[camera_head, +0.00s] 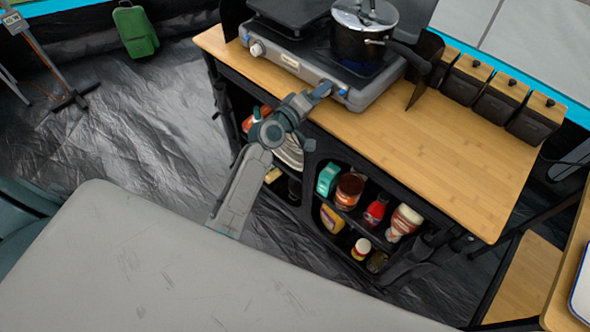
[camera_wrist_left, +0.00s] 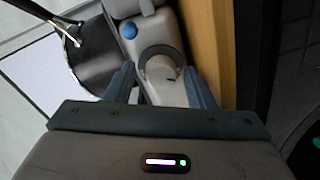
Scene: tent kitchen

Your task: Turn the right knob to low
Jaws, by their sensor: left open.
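The grey two-burner camp stove (camera_head: 300,69) stands on the wooden counter. Its left knob (camera_head: 256,49) is pale and in plain view. My left gripper (camera_head: 324,90) is at the front right of the stove and covers most of the right knob there. In the left wrist view my open left gripper (camera_wrist_left: 161,88) has one finger on each side of the pale, round right knob (camera_wrist_left: 160,68). I cannot tell whether the fingers touch it, nor read its setting. My right gripper is out of view.
A lidded black pot (camera_head: 358,42) sits on the right burner, its handle pointing right. Several dark bins (camera_head: 500,98) line the counter's back edge. Jars and bottles (camera_head: 349,190) fill the shelves below. The counter's right part (camera_head: 430,150) is clear. A grey table (camera_head: 170,270) is in front.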

